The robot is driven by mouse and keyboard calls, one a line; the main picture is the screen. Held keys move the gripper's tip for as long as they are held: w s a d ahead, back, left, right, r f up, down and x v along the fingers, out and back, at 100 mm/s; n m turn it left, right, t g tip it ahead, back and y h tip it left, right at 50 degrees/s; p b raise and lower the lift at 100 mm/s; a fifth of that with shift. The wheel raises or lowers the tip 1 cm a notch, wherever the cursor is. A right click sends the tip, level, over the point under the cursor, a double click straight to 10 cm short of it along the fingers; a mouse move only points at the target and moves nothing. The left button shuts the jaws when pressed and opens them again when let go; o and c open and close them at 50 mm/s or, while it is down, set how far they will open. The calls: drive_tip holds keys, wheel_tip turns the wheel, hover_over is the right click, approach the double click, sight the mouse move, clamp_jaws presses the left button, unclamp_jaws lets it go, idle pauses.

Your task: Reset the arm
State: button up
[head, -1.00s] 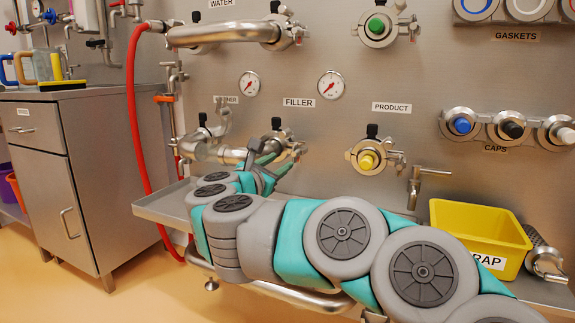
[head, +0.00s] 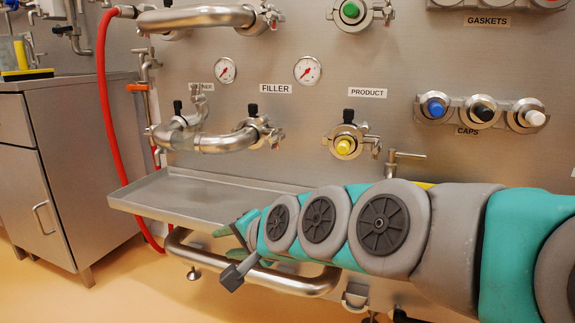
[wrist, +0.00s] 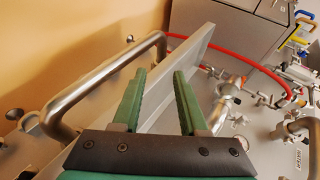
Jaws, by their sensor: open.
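My gripper (head: 232,240) is in front of the steel shelf's front edge, above the handrail, with green fingers partly hidden by my wrist in the head view. In the wrist view my gripper (wrist: 158,88) shows two green fingers spread apart with nothing between them. My grey and teal arm reaches in from the right of the head view.
The steel shelf (head: 150,193) is bare on its left. A curved handrail (head: 300,285) runs below it. The panel carries a filler pipe (head: 215,145), a product port with a yellow cap (head: 344,146) and a caps rack (head: 480,113). A red hose (head: 108,120) hangs at left.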

drive_tip(key=s+d+f+n+g+h, duration=0.4)
drive_tip(key=s+d+f+g+h, duration=0.1)
drive_tip(key=s+d+f, duration=0.85)
drive_tip(key=s+d+f+n+g+h, duration=0.1)
drive_tip(key=s+d+f+g+h, duration=0.15)
drive_tip(key=s+d, duration=0.4)
drive_tip(key=s+d+f+n+g+h, duration=0.1)
drive_tip(key=s+d+f+g, duration=0.2)
drive_tip(key=s+d, duration=0.4)
drive_tip(key=s+a+p+v, duration=0.1)
drive_tip(key=s+p+v, duration=0.2)
drive_tip(key=p+v, duration=1.2)
drive_tip(key=shift+r, duration=0.35)
drive_tip(key=shift+t, duration=0.25)
